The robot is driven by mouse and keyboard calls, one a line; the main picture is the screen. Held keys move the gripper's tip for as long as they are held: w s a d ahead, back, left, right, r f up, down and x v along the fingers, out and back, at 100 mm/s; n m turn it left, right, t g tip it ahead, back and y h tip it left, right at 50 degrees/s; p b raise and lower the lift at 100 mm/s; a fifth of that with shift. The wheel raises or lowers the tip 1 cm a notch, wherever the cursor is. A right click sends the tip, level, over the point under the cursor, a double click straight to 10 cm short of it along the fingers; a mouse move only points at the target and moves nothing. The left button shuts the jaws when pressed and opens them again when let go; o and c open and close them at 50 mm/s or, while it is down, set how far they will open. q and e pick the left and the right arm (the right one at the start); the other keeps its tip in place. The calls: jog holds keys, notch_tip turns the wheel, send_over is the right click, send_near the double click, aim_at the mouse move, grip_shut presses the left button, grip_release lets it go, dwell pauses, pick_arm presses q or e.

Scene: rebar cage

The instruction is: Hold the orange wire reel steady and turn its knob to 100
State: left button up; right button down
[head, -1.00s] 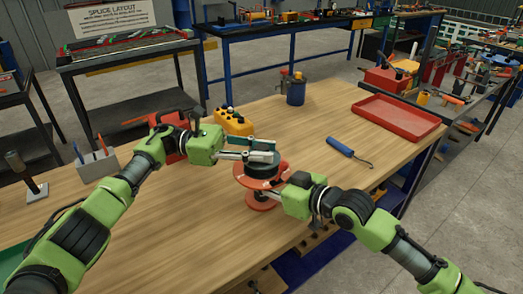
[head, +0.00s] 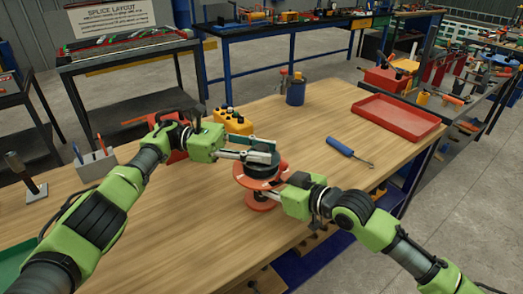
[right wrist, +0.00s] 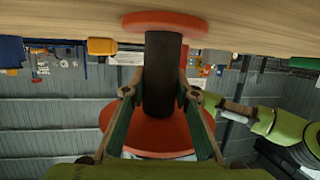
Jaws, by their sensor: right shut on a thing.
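The orange wire reel (head: 246,180) stands upright near the front edge of the wooden table. Its top is dark, and my left gripper (head: 263,150) is over it with its two fingers apart. The fingers cover the knob and its markings, so I cannot tell whether they grip it or what it reads. My right gripper (right wrist: 160,105) is shut on the reel's dark core (right wrist: 162,75), between the two orange flanges, with a green-lined finger on each side. In the head view the right gripper comes to the reel from the right.
A blue-handled hook tool (head: 341,147) lies right of the reel. A red tray (head: 397,115) is at the back right. A yellow button box (head: 232,121) and a blue cup (head: 296,92) stand behind. A pen holder (head: 95,163) is at left.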

aim_at(262, 146)
pick_arm(q)
jog(key=shift+o, duration=1)
notch_tip(262, 146, up, 10)
jog(key=shift+f, duration=0.1)
